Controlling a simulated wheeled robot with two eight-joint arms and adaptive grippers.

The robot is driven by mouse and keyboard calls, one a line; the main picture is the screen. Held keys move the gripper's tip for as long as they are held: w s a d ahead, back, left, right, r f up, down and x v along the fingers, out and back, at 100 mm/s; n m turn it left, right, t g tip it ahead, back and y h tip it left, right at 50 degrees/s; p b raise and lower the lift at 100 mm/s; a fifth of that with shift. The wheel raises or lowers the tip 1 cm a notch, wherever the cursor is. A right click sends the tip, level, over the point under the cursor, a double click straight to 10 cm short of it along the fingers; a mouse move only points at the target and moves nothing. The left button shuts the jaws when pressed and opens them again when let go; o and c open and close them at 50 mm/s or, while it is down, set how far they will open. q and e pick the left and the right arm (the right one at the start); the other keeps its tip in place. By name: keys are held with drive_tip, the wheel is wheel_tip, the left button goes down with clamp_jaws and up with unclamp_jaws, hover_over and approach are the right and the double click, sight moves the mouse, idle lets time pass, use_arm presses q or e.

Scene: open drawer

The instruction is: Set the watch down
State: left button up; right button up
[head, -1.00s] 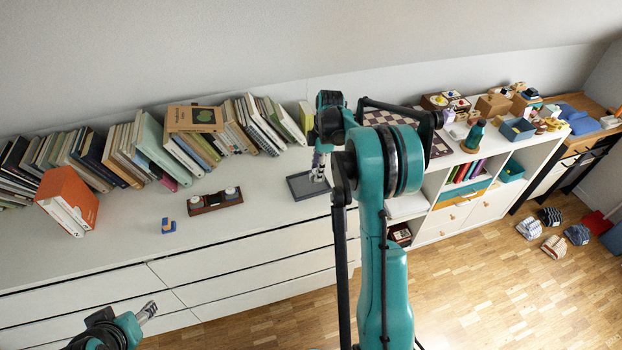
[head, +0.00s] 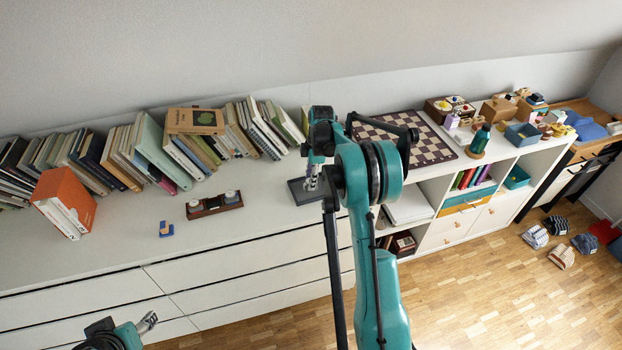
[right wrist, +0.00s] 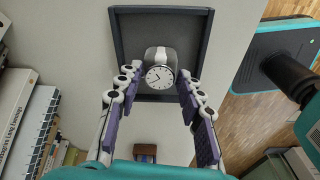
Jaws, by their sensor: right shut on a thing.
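The watch (right wrist: 160,76) shows in the right wrist view, with a round white dial, dark hands and a grey band. My right gripper (right wrist: 155,88) is shut on it, with purple-padded fingers on either side. The watch is over the dark grey tray (right wrist: 208,48); I cannot tell whether it touches the tray floor. In the head view my right gripper (head: 312,179) is at the tray (head: 294,194) on the white dresser top, and I cannot make out the watch there. My left gripper (head: 147,323) is low at the left, in front of the dresser, its jaws unclear.
A dark wooden holder with two white-topped pieces (head: 215,205) and a small blue item (head: 166,229) lie left of the tray. A row of books (head: 140,150) lines the wall. A chessboard (head: 425,140) lies to the right. The dresser front edge is clear.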

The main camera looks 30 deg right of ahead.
drive_tip(key=o, duration=1.2)
drive_tip(key=shift+f, duration=0.15)
wheel_tip(320, 180, up, 12)
drive_tip(key=d+p, duration=0.1)
drive_tip(key=p, duration=0.3)
drive_tip(key=s+a+r+m+t, duration=0.1)
drive_tip(key=s+a+r+m, duration=0.25)
drive_tip(key=a+r, duration=0.3)
drive_tip(key=s+a+r+m+t+h, duration=0.1)
drive_tip(key=s+a+r+m+t, duration=0.2)
drive_tip(key=s+a, duration=0.5)
drive_tip(key=s+a+f+m+t, duration=0.1)
drive_tip(key=s+a+m, duration=0.2)
drive_tip(key=s, duration=0.5)
drive_tip(key=s+a+f+m+t, duration=0.1)
drive_tip(key=s+a+m, duration=0.3)
drive_tip(key=s, duration=0.5)
drive_tip(key=shift+a+f+t, duration=0.3)
drive_tip(key=shift+a+f, duration=0.3)
